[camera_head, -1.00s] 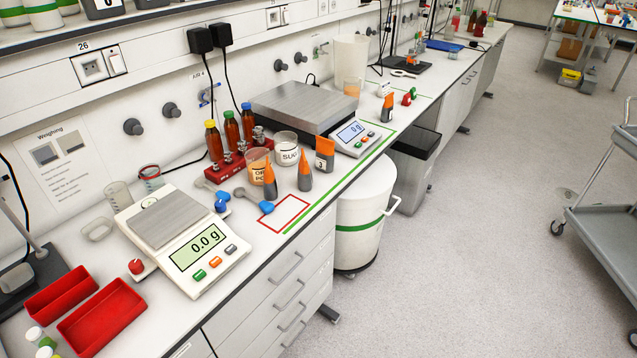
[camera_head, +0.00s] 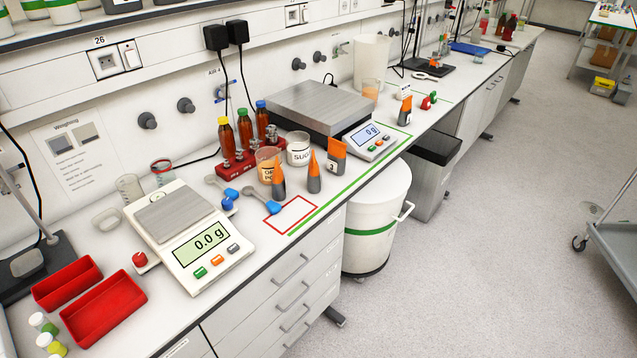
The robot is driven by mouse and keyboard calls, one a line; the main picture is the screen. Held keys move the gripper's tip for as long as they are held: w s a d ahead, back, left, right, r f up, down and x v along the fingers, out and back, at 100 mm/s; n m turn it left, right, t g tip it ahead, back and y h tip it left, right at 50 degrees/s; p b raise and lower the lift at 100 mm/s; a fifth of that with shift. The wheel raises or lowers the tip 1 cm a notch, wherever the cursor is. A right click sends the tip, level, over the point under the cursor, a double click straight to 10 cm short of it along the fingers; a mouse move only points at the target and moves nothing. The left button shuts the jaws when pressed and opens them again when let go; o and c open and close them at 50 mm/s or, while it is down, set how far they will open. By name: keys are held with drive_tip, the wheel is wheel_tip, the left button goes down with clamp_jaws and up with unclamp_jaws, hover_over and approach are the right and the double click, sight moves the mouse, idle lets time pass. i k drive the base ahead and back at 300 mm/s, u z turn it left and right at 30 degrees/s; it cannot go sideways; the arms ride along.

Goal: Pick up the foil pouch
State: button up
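My gripper is not in view.
A small scale (camera_head: 207,242) reads 0.0 g; a large scale (camera_head: 318,105) stands behind the pouches. Blue-handled scoops (camera_head: 262,200), a red-outlined square (camera_head: 291,213), bottles in a red rack (camera_head: 246,160) and red trays (camera_head: 104,308) share the bench. A white bin (camera_head: 377,215) stands below; the floor (camera_head: 480,260) is clear.

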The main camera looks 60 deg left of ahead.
sight(313, 182)
drive_tip(key=i, duration=2.85)
drive_tip(key=z, duration=0.85)
drive_tip(key=k, duration=0.1)
drive_tip(key=u, duration=3.25)
